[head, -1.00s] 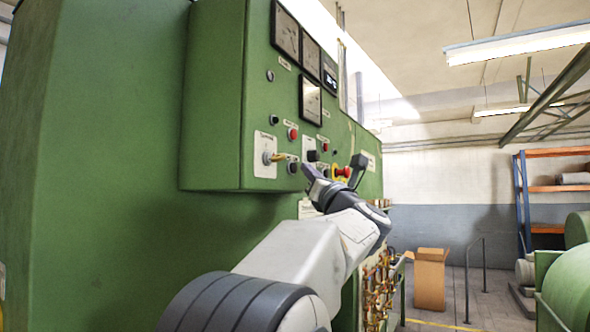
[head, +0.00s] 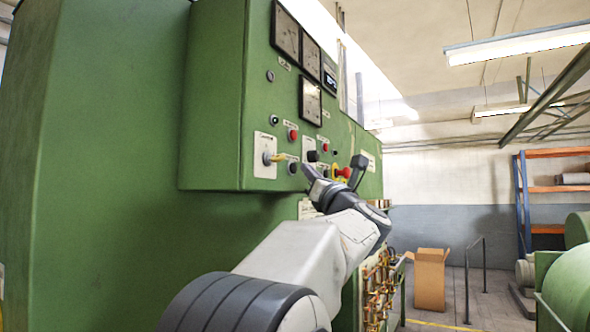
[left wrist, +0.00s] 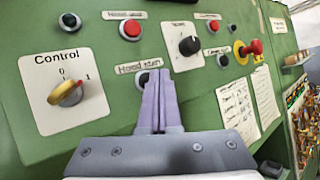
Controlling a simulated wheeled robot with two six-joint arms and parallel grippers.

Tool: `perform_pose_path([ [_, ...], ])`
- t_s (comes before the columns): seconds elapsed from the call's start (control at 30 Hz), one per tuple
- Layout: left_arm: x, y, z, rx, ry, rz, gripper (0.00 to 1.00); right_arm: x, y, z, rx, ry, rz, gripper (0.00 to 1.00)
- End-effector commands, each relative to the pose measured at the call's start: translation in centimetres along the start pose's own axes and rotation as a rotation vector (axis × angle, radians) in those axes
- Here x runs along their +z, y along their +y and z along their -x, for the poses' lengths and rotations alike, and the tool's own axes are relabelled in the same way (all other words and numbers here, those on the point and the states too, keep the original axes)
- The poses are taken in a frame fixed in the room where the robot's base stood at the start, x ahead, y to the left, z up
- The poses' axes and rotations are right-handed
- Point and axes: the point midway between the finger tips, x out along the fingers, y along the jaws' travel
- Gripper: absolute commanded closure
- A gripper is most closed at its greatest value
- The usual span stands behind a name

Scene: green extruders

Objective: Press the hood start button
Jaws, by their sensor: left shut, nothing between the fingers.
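The green control panel (head: 213,100) carries the hood start button, a dark round button (head: 292,168) on its lower part. In the left wrist view the dark button (left wrist: 141,82) sits just under its "Hood start" label and is partly hidden by my fingers. My left gripper (left wrist: 159,80) is shut and empty. Its fingertips point at the panel, just right of the button's visible part. In the head view my left gripper (head: 312,178) is close to the panel near the button. I cannot tell whether the tips touch it. My right gripper is not in view.
A yellow-handled Control switch (left wrist: 66,93) is to the left. A red button (left wrist: 131,29) is above, a black knob (left wrist: 189,46) up right. A red emergency button (left wrist: 252,48) sticks out farther right. A cardboard box (head: 430,280) stands on the floor beyond.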

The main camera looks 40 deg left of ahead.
Motion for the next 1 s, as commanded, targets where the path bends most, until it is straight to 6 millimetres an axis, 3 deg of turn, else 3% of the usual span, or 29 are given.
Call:
perform_pose_path([
  [1.0, -0.44, 0.48, -0.63, 0.001, 0.0, 0.0, 1.0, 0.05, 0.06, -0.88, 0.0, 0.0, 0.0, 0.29],
])
